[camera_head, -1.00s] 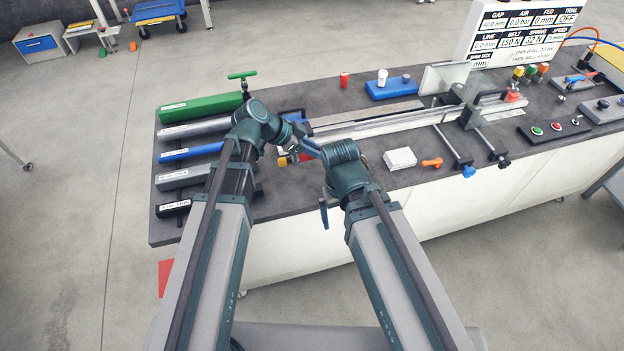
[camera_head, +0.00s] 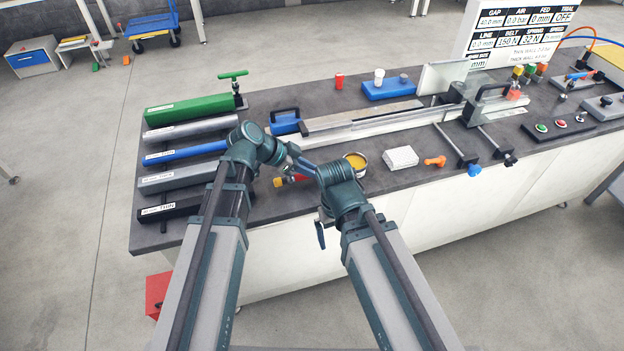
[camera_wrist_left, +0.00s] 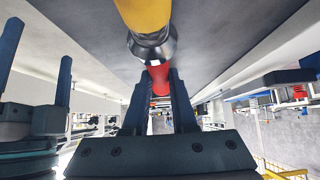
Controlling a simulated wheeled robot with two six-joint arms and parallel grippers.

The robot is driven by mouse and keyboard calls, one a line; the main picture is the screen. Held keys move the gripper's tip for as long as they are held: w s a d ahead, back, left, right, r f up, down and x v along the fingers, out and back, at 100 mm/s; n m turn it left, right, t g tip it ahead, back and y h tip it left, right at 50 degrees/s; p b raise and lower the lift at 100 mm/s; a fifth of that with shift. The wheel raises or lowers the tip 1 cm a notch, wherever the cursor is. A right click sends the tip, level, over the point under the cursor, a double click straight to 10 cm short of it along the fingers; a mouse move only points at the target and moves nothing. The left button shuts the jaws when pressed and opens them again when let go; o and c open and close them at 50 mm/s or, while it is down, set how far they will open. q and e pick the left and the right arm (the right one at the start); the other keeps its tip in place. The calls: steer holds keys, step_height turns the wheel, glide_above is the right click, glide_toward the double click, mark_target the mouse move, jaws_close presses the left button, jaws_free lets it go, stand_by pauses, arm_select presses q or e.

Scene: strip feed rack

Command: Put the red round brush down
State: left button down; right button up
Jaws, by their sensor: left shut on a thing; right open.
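The red round brush (camera_head: 299,177) shows in part between my two arms in the head view, above the near part of the bench, its yellow end pointing left. In the left wrist view my left gripper (camera_wrist_left: 158,90) is shut on its red handle (camera_wrist_left: 159,76); a metal collar and yellow end extend beyond. In the head view my left gripper (camera_head: 288,160) is mostly hidden by its wrist. My right gripper (camera_head: 307,166) is close to the brush's right side; its open fingers (camera_wrist_left: 38,85) also stand apart at the left of the left wrist view.
An open tin with yellow contents (camera_head: 357,161) stands just behind my right wrist. A white block (camera_head: 401,158) and an orange knob (camera_head: 435,161) lie to its right. Labelled rolls, such as the green one (camera_head: 190,108), fill the bench's left end. The dark bench top (camera_head: 285,207) is bare at its near edge.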

arm_select(q)
steer(key=shift+f, duration=0.65)
steer(key=shift+r, duration=0.15)
arm_select(e)
steer(key=shift+f, duration=0.5)
steer(key=shift+f, duration=0.1)
arm_select(q)
steer(key=c, duration=1.2)
jaws_free()
steer(key=shift+f, duration=0.2)
steer(key=o, duration=0.5)
steer(key=p+v, duration=0.3)
steer(key=v, duration=0.1)
steer(key=p+v, duration=0.2)
steer(key=v, duration=0.2)
steer(key=p+v, duration=0.3)
steer(key=v, duration=0.2)
steer(key=shift+s+d+p, duration=0.1)
steer(key=shift+s+p, duration=0.15)
steer(key=shift+p, duration=0.1)
steer(key=shift+s+a+r, duration=0.1)
steer(key=shift+a+r, duration=0.1)
steer(key=shift+a, duration=0.15)
arm_select(e)
step_height(320, 180, up, 9)
steer(key=shift+r, duration=0.2)
